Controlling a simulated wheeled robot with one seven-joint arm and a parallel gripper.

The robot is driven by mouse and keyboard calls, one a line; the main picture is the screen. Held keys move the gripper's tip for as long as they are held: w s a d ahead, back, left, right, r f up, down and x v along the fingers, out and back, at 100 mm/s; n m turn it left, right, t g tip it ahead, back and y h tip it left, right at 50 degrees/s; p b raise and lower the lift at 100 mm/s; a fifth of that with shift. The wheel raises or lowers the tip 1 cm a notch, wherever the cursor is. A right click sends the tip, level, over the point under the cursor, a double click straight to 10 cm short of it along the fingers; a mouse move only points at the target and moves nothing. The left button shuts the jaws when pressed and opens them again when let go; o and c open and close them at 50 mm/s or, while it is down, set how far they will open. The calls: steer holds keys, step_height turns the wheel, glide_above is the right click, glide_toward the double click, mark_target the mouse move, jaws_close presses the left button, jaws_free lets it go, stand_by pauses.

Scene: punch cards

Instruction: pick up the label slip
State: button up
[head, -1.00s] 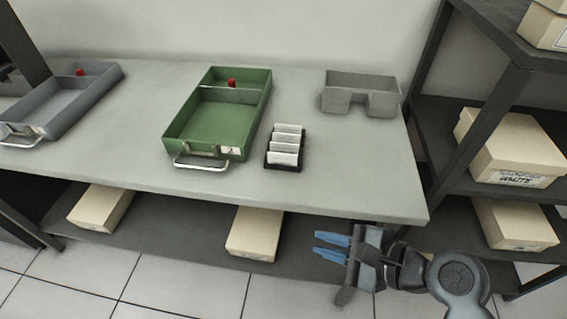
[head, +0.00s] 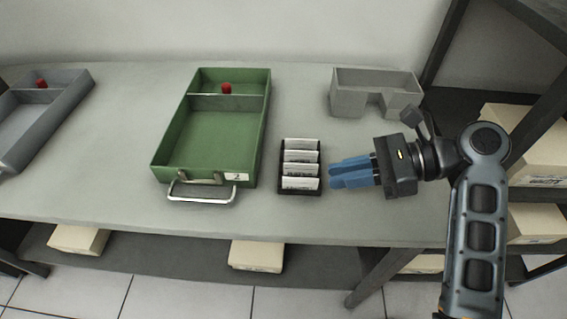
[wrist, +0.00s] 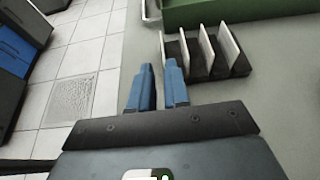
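White slips (head: 300,169) stand upright in a row in a small black rack (head: 286,190) on the table. I cannot tell which one is the label slip. My gripper (head: 332,174) is just right of the rack in the head view, its blue fingers pointing left towards it. The slips (wrist: 206,50) stand ahead and to the right there, close to the right fingertip, in the slotted rack (wrist: 240,66).
A green drawer tray (head: 210,145) with a red knob and metal handle is left of the rack. A grey tray (head: 40,115) lies farther left. A grey notched holder (head: 345,98) stands behind my gripper. Shelves with cream boxes (head: 510,130) are at right.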

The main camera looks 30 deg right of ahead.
mark_target(301, 180)
steer(key=shift+w+d, duration=0.1)
steer(key=shift+w, duration=0.5)
steer(key=x, duration=0.7)
steer(key=shift+a, duration=0.4)
jaws_close()
